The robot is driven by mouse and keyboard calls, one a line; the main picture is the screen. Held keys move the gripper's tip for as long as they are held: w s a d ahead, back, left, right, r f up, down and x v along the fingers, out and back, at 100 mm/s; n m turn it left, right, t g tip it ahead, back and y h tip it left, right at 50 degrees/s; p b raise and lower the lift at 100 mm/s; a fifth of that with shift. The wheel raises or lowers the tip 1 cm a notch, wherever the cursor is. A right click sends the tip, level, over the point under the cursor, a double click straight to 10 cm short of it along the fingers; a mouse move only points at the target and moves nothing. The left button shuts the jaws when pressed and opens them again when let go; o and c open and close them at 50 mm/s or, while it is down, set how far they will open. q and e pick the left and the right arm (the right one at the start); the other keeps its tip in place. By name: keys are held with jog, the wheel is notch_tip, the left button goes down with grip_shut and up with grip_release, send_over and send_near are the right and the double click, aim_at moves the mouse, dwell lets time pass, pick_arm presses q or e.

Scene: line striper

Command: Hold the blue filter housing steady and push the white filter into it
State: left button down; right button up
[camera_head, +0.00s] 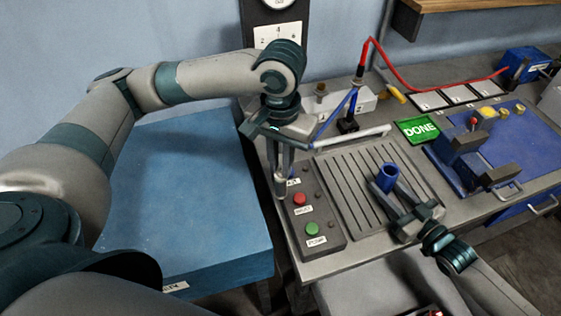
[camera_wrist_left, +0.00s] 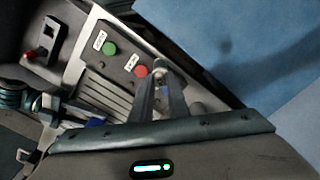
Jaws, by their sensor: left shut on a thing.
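The blue filter housing (camera_head: 387,178) stands upright on the grooved plate, its open end up. My right gripper (camera_head: 391,186) comes from the lower right with its fingers on both sides of it and appears shut on it. My left gripper (camera_head: 281,188) points down by the button box, left of the housing and apart from it. It is shut on a small pale grey cylinder (camera_wrist_left: 174,98), seemingly the white filter, mostly hidden by the fingers. In the left wrist view, the blue housing (camera_wrist_left: 96,122) is partly hidden behind my gripper body.
A button box (camera_head: 313,215) with red and green buttons lies beneath my left gripper. A pale horizontal bar (camera_head: 352,136) crosses behind the grooved plate (camera_head: 350,175). A green DONE sign (camera_head: 418,130) and a dark fixture (camera_head: 465,160) stand right. A blue-topped block (camera_head: 190,200) is at left.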

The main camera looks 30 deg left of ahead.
pick_arm(q)
jog(key=w+d+r, duration=0.4)
jog(key=w+d, duration=0.1)
jog(key=d, duration=0.2)
jog(key=w+d+r+n, duration=0.1)
jog(key=w+d+r, duration=0.3)
jog(key=d, duration=0.4)
jog(key=w+d+r+n, duration=0.1)
jog(key=w+d+r, duration=0.3)
jog(key=w+d, duration=0.3)
jog(key=shift+d, duration=0.35)
jog(key=shift+f, duration=0.2)
jog(key=shift+f, duration=2.7)
jog(key=shift+f, duration=2.45)
